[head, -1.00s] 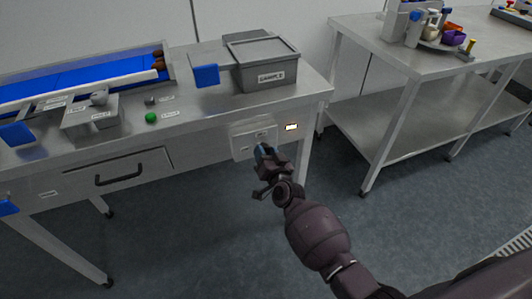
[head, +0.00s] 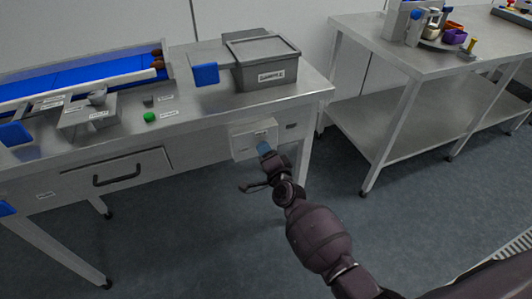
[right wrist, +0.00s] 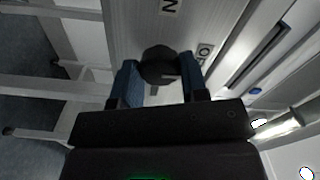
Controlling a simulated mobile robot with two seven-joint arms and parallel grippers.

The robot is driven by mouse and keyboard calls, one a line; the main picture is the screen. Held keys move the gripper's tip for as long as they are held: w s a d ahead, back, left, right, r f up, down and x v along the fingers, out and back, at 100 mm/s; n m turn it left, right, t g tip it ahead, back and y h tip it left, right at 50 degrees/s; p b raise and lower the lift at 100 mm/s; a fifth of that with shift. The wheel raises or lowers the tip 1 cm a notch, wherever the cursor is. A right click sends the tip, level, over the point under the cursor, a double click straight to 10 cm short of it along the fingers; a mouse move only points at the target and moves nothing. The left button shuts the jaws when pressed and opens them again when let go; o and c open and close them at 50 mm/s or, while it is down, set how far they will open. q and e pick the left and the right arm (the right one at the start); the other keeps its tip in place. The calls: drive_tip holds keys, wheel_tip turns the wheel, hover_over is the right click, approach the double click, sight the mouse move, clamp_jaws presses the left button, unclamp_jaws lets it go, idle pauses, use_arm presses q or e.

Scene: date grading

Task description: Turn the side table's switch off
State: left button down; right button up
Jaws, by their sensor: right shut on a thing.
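The side table's switch is a light grey box (head: 241,146) on the front face of the steel table (head: 205,122). Its dark round knob (right wrist: 158,55) shows in the right wrist view; in the head view my gripper hides it. My right gripper (head: 265,150) is at the box, its blue fingers on either side of the knob in the right wrist view (right wrist: 158,82), shut on it. A small indicator window (head: 291,126) right of the box is dark. My left gripper is not in view.
On the table stand a grey lidded bin (head: 267,79), a green button (head: 150,117) and a blue conveyor (head: 80,76). A drawer handle (head: 117,174) sticks out left of the switch. Another steel table (head: 385,55) stands at the right, with open floor between.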

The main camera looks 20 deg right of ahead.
drive_tip(key=shift+m, duration=0.3)
drive_tip(key=o, duration=0.9)
drive_tip(key=s+p, duration=0.1)
drive_tip(key=s, duration=1)
drive_tip(key=shift+d, duration=0.15)
